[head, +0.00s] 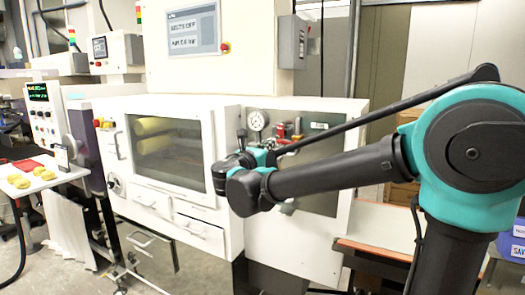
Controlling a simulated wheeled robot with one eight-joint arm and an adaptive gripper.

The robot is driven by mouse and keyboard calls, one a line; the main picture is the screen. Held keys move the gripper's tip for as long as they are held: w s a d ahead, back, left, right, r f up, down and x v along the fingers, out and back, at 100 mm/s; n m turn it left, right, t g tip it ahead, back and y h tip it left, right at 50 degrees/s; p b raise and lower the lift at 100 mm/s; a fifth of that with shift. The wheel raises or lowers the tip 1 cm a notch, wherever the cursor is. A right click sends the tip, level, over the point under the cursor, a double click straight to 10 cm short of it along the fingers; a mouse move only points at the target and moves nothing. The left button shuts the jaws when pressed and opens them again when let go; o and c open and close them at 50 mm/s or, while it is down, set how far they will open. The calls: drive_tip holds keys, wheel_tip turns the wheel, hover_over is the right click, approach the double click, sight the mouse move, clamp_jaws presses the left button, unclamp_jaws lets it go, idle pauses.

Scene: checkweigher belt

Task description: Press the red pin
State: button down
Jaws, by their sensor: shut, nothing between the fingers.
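Small red parts (281,131) show on the grey panel beside the round gauge, just above my forearm; they are too small to tell whether one is the red pin. My arm reaches in from the right, and its teal and black wrist (240,165) is in front of the white cabinet, left of and below the red parts in the picture. My gripper cannot be made out; it appears to be hidden behind my wrist and forearm. My arm covers part of the panel below the gauge.
The white cabinet (262,262) has a window (168,160) with yellow rolls behind it and drawers below. A round gauge (257,120) is on the panel. A red button (225,47) is beside the upper display. A white table (75,172) with yellow items stands left.

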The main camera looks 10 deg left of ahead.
sight(279, 136)
drive_tip(key=shift+x, duration=1.5)
